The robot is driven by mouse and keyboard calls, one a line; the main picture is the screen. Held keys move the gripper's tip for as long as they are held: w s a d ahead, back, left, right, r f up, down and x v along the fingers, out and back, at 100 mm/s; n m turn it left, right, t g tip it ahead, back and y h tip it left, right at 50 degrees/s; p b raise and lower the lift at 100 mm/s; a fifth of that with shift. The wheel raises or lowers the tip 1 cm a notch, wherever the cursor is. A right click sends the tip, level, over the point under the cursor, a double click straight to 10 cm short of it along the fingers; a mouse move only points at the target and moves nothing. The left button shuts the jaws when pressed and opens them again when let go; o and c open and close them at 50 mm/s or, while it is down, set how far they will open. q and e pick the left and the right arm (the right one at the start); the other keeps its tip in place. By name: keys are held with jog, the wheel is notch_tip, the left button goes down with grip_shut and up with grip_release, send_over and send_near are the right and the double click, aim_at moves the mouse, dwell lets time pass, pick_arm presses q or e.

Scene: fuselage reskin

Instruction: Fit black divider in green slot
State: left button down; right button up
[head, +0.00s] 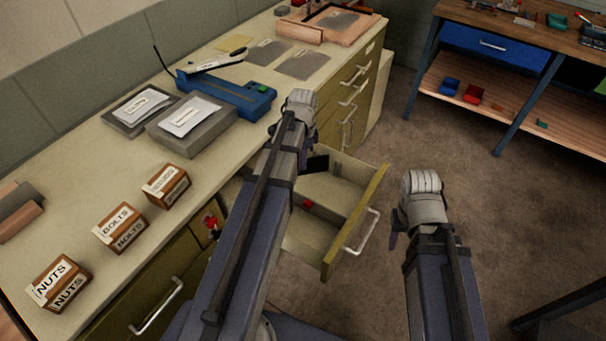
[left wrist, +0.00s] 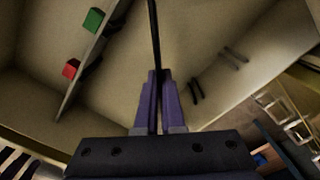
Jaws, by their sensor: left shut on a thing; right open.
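The black divider (left wrist: 154,30) is a thin dark plate seen nearly edge-on, held between the purple fingers of my left gripper (left wrist: 157,76). In the head view the divider (head: 318,163) shows as a small dark plate over the open drawer (head: 336,192). A green marker (left wrist: 94,20) and a red marker (left wrist: 71,69) sit along a wall inside the drawer. Two pairs of dark strips (left wrist: 235,54) are on the opposite wall. The divider's lower edge is not clearly visible, so I cannot tell if it touches the drawer. My right gripper (head: 394,238) is right of the drawer, away from it.
The drawer's olive front with its handle (head: 361,232) sticks out over the floor. Boxes marked nuts (head: 60,282) and bolts (head: 119,228), a blue tool (head: 228,94) and a grey block (head: 190,125) stand on the counter.

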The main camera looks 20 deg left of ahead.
pick_arm(q)
jog(key=shift+f+b, duration=1.8)
jog(key=shift+b, duration=0.05)
jog(key=shift+f, duration=0.15)
jog(key=c, duration=1)
grip_release()
jog(key=shift+r, duration=0.2)
notch_tip(320, 180, up, 12)
jog(key=p, duration=1.2)
jog(key=s+d+n, duration=0.2)
jog(key=s+d, duration=0.3)
jog(key=d, duration=0.2)
jog(key=s+d+n, duration=0.2)
jog(key=s+d, duration=0.2)
jog(key=d, duration=0.3)
jog(key=s+d+n+y, duration=0.1)
jog(key=s+d+n, duration=0.1)
jog(key=s+d, duration=0.3)
jog(key=shift+s+d+n, duration=0.2)
jog(key=shift+d, duration=0.5)
jog(key=shift+s+d+n, duration=0.15)
jog(key=shift+d+n, duration=0.05)
jog(key=shift+d, duration=0.5)
